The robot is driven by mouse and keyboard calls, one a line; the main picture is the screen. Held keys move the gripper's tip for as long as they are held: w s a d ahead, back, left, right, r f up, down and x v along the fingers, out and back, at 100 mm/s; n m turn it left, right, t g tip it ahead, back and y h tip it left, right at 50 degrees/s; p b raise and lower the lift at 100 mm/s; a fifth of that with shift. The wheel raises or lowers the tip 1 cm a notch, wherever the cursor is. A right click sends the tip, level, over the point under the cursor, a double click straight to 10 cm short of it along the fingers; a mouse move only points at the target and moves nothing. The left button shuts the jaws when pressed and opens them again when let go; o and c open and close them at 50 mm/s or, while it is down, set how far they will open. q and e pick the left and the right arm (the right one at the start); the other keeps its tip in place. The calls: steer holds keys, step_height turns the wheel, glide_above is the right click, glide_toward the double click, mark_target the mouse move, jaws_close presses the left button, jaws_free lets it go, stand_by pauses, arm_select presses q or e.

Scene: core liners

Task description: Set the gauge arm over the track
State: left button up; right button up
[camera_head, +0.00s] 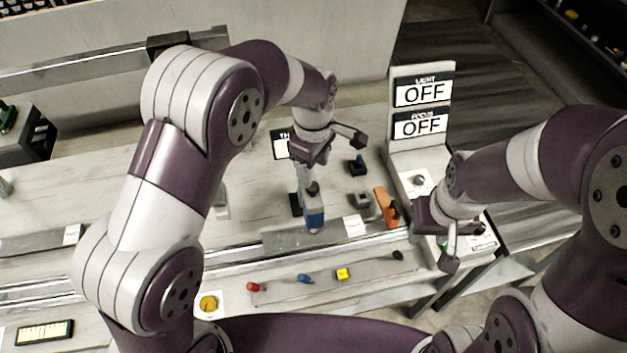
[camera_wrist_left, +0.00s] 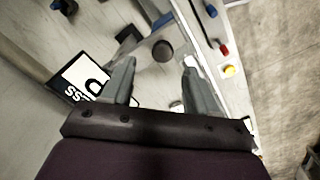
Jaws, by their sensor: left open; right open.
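A grey arm with a blue end block (camera_head: 314,217), which looks like the gauge arm, stands on the bench in the head view, just below my left gripper. Part of a grey and blue piece, possibly the same arm, shows at the top of the left wrist view. A dark round knob (camera_wrist_left: 162,50) lies ahead of and between my left fingertips, apart from them. My left gripper (camera_head: 325,148) is open and empty; its fingers also show in the left wrist view (camera_wrist_left: 158,72). My right gripper (camera_head: 430,235) is open over the right panel. A metal rail (camera_head: 240,262), possibly the track, runs along the bench.
A grey strip (camera_head: 375,273) holds red (camera_head: 253,287), blue (camera_head: 304,278), yellow (camera_head: 343,274) and black pieces. An orange piece (camera_head: 385,208) and small dark blocks stand right of the gauge arm. Two OFF signs (camera_head: 421,108) stand behind. A display card (camera_wrist_left: 84,80) is beside my left finger.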

arm_select(q)
step_height(320, 180, up, 2)
steer(key=shift+w+r, duration=0.1)
steer(key=shift+r, duration=0.1)
step_height(320, 180, up, 5)
steer(key=p, duration=0.3)
steer(key=shift+f, duration=0.1)
arm_select(e)
step_height(320, 180, up, 2)
steer(key=shift+r, duration=0.1)
arm_select(q)
steer(key=shift+a, duration=0.1)
